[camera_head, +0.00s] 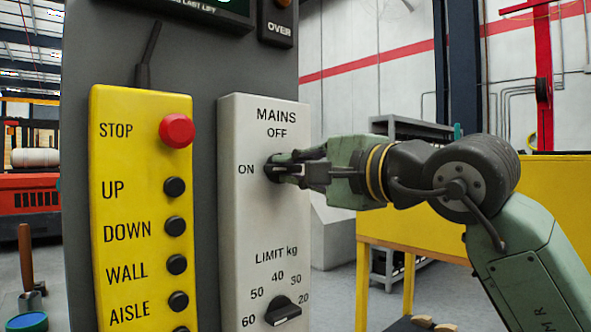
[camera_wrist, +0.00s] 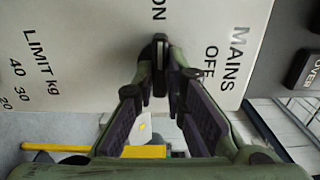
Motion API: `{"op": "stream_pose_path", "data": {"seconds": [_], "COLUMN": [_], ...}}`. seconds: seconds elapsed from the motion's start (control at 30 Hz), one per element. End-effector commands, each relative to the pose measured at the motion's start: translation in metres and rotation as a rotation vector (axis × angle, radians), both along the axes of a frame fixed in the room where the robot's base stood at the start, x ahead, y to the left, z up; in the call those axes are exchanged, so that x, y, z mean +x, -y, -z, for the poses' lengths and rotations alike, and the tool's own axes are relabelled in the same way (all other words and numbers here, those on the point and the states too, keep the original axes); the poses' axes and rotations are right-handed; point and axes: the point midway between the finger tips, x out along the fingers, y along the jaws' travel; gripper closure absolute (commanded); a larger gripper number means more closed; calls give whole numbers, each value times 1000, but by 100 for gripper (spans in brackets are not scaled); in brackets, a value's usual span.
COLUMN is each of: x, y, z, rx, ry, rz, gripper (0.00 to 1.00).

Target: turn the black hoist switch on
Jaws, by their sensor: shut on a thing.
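The black hoist switch (camera_head: 271,170) is the MAINS knob on the white panel (camera_head: 238,215), with OFF printed above it and ON to its left. My gripper (camera_head: 290,169) comes from the right and is shut on the knob, hiding much of it. In the wrist view, the knob (camera_wrist: 160,50) is a narrow black bar between the two fingertips (camera_wrist: 160,75). Its bar appears lined up with the ON label, at the top of that view, with OFF off to the right.
A black LIMIT kg knob (camera_head: 283,311) sits lower on the white panel. A yellow box with a red STOP button (camera_head: 176,131) and several black buttons stands to the left. A black OVER unit (camera_head: 276,22) is above. A yellow bench (camera_head: 420,235) stands behind my arm.

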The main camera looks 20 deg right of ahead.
Motion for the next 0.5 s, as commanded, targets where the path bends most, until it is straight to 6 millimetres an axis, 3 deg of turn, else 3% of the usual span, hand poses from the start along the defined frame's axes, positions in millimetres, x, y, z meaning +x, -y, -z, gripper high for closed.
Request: {"op": "stream_pose_path", "data": {"seconds": [0.17,0.2,0.5], "x": [0,0,0], "y": [0,0,0], "z": [1,1,0], "rx": [1,1,2], "ry": [-1,-1,-1], "rz": [0,0,0], "gripper": [100,88,68]}}
